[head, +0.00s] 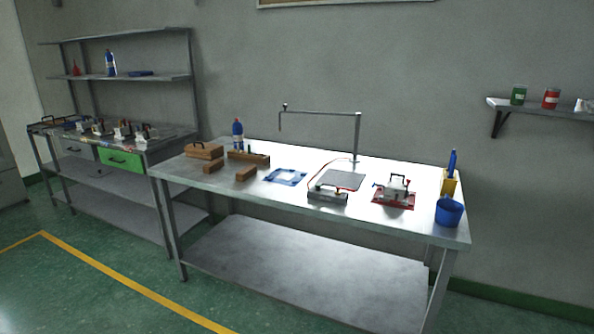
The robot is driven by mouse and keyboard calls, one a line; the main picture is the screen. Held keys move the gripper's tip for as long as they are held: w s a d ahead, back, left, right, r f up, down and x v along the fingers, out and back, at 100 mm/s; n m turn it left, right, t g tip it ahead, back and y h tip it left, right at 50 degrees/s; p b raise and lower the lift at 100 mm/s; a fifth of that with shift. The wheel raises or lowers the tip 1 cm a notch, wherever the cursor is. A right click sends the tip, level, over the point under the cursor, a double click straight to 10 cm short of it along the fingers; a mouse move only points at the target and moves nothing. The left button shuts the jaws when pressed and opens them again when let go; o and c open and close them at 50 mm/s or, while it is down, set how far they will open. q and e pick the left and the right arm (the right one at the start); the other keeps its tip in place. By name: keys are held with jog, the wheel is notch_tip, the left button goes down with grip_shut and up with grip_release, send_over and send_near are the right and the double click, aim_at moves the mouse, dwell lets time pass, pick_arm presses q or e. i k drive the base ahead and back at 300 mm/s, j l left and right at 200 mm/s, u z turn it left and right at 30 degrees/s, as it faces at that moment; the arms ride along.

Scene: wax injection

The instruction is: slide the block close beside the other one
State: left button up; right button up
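Two small brown blocks lie on the metal workbench (315,222): a left block (217,166) and a right block (245,174). They lie side by side with a narrow strip of bare tabletop between them, near the front left part of the bench. Which one the task means cannot be told. Neither of my grippers shows in the head view.
A brown handled box (205,151), a long brown block (248,158) and a blue bottle (238,134) stand behind the blocks. A blue frame (286,176) lies to their right. Farther right are a dark plate device (340,181), a clamp fixture (396,188) and a blue cup (448,211).

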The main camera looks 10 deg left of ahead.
aim_at(210, 168)
jog(key=i+u, duration=0.45)
jog(key=i+l+u, duration=0.3)
jog(key=i+u, duration=0.2)
jog(key=i+j+z, duration=0.3)
jog(key=i, duration=0.45)
jog(key=i+j+z, duration=0.3)
jog(key=i+j, duration=0.2)
jog(key=i, duration=0.25)
jog(key=i+j+z, duration=0.3)
jog(key=i+j, duration=0.35)
